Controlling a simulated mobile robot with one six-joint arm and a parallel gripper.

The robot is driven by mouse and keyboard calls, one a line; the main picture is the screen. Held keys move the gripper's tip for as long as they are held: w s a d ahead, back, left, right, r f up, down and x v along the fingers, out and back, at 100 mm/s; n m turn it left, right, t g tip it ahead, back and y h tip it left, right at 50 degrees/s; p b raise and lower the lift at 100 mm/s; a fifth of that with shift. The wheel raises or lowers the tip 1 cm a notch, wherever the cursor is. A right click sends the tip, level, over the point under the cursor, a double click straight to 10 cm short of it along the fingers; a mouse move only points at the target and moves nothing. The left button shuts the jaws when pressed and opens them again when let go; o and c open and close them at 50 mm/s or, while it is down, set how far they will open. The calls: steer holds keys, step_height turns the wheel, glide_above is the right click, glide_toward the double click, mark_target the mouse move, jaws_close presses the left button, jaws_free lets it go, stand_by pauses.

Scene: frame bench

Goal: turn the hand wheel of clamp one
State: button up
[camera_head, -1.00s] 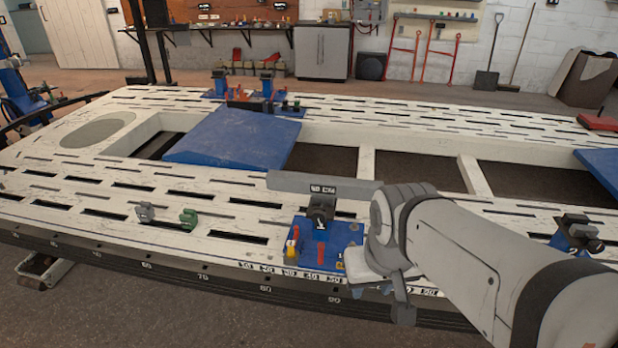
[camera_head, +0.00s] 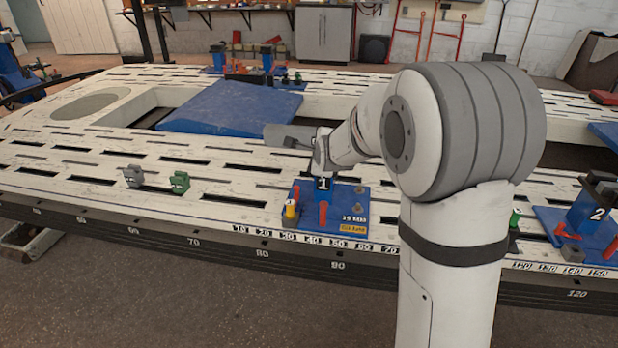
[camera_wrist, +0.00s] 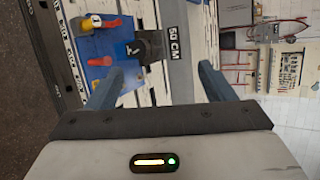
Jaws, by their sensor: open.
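Clamp one is a blue plate (camera_head: 345,222) on the white frame's near rail, with a block marked 1 (camera_head: 323,184), a red post (camera_head: 323,214) and a yellow post (camera_head: 290,212). In the wrist view, its plate (camera_wrist: 97,48) lies at upper left, turned sideways, with the dark block (camera_wrist: 152,46) beyond the left finger. My gripper (camera_wrist: 163,80) is open, with nothing between its two blue-grey fingers. In the head view my wrist is just behind clamp one's block, and the fingers are not clearly seen. I cannot make out the hand wheel clearly.
A grey bar (camera_wrist: 174,42) marked 50 CM lies ahead of the fingers. Clamp two (camera_head: 582,228) stands to the right, and a green-and-grey fixture (camera_head: 155,181) to the left. A blue panel (camera_head: 228,108) lies behind. My arm hides part of the near rail.

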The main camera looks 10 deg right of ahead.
steer(key=w+d+f+m+t+h+b, duration=0.1)
steer(key=w+f+m+t+h+b, duration=0.2)
steer(key=w+f+m+b, duration=0.55)
steer(key=w+d+f+m+t+h+b, duration=0.1)
steer(key=w+f+m+t+h+b, duration=0.2)
steer(key=w+f+m, duration=0.8)
steer(key=shift+n+g, duration=0.4)
steer(key=shift+n, duration=0.45)
steer(key=w+d+f+b, duration=0.2)
steer(key=shift+w+f, duration=0.15)
steer(key=shift+f, duration=0.2)
